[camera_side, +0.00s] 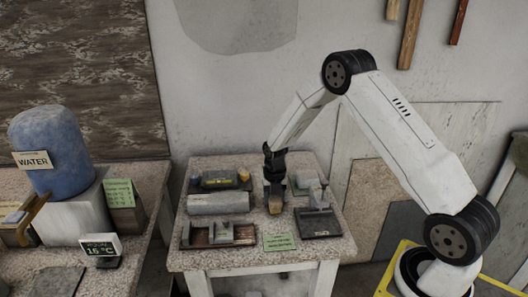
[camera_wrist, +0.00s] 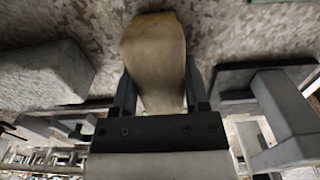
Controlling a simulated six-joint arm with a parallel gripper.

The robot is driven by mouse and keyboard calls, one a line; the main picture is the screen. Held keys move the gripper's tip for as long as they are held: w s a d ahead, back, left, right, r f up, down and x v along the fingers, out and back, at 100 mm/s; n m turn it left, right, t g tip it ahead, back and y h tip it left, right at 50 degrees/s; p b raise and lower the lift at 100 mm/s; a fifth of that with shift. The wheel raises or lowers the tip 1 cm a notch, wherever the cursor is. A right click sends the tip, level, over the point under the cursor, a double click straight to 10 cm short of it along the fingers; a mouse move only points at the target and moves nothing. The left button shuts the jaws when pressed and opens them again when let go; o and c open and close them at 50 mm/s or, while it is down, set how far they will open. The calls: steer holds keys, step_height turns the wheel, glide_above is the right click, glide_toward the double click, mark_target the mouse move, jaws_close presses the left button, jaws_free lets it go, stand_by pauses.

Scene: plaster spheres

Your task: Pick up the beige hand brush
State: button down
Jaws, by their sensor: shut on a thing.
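The beige hand brush (camera_wrist: 155,55) shows large in the wrist view, with its pale tan body between my two fingers. In the side view the brush (camera_side: 275,205) is a small tan shape under my gripper (camera_side: 274,186), near the middle of the small table. My gripper (camera_wrist: 160,95) is shut on the brush, with one dark finger against each side. The lower end of the brush is hidden behind the gripper body in the wrist view. I cannot tell whether the brush touches the tabletop.
A grey block (camera_side: 218,203) lies close left of the brush. A dark tray with a grey upright piece (camera_side: 319,222) stands close right. A wooden tray with grey pieces (camera_side: 218,235) sits front left, and a green note (camera_side: 279,242) lies in front. Yellow knobs (camera_side: 244,175) are behind.

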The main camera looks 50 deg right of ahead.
step_height(320, 180, up, 10)
steer(key=shift+f, duration=0.1)
stand_by(0.5)
stand_by(0.4)
steer(key=c, duration=1)
jaws_free()
steer(key=shift+c, duration=1.1)
steer(key=w+a+r, duration=0.2)
steer(key=w+a, duration=0.6)
steer(key=w, duration=0.1)
steer(key=shift+w+a, duration=0.25)
steer(key=shift+w, duration=0.05)
